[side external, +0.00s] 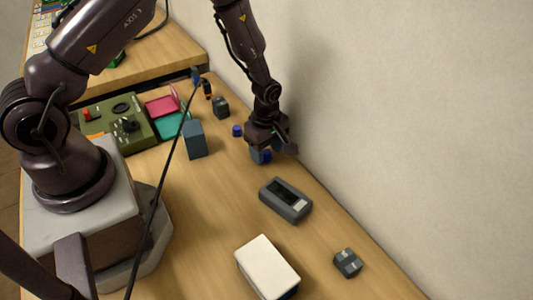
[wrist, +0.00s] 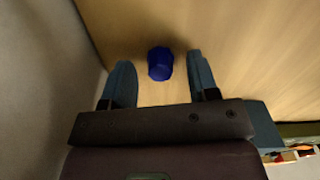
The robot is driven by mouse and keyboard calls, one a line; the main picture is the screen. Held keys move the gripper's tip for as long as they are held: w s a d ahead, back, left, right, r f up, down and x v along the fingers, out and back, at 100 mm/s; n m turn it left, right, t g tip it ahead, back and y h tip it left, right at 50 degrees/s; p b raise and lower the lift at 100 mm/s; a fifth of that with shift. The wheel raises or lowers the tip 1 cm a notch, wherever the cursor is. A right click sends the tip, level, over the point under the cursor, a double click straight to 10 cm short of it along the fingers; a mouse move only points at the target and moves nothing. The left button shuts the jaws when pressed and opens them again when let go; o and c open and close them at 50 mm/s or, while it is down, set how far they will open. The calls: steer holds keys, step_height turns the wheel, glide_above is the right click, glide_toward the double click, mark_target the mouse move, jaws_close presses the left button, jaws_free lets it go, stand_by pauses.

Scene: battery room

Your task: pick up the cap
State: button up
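A dark blue cap (wrist: 160,64) shows in the wrist view between the tips of my two fingers, with a gap on each side. My gripper (wrist: 158,75) is open and empty. In the side external view my gripper (side external: 262,154) is low over the table near the wall. A bit of blue shows at its fingertips there, but the gripper partly hides it. A second small blue round piece (side external: 237,130) stands on the table just behind my gripper in the side view.
A blue box (side external: 194,140), a small dark block (side external: 221,107) and a green case (side external: 118,122) lie left of my gripper. A grey meter (side external: 286,200), a white box (side external: 267,266) and a dark block (side external: 347,263) lie nearer the camera. The wall (side external: 380,120) is close.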

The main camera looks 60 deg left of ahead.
steer(key=c, duration=0.8)
steer(key=shift+c, duration=0.3)
steer(key=shift+r, duration=0.2)
